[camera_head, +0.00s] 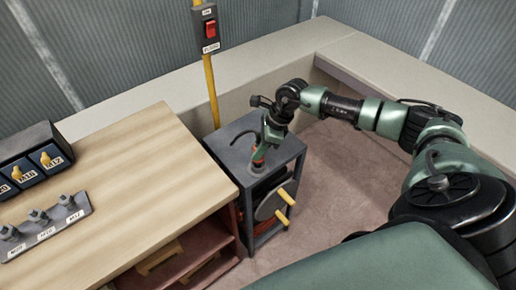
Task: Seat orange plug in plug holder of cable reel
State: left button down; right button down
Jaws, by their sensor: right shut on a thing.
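The cable reel (227,154) is a dark grey box-shaped stand with a light drum and yellow handles on its side. It stands on the floor against the right side of the wooden workbench. My right gripper (262,150) points down at the top of the reel stand and is shut on the orange plug (259,160). Only a small orange part of the plug shows below the fingers. The plug holder is hidden by the gripper, so I cannot tell whether the plug is in it or above it. My left gripper is not in view.
The workbench (130,165) fills the left, with a dark switch box (35,155) and a rack of grey connectors (45,225) on it. A yellow post (211,90) with a red switch (210,28) rises behind the reel. Open floor (325,165) lies to the right.

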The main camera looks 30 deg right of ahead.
jog(key=shift+f+b, duration=1.1)
jog(key=shift+f, duration=0.15)
jog(key=c, duration=1.1)
grip_release()
jog(key=b+v, duration=0.2)
jog(key=v, duration=0.5)
jog(key=shift+r, duration=0.4)
jog(key=shift+d, duration=0.1)
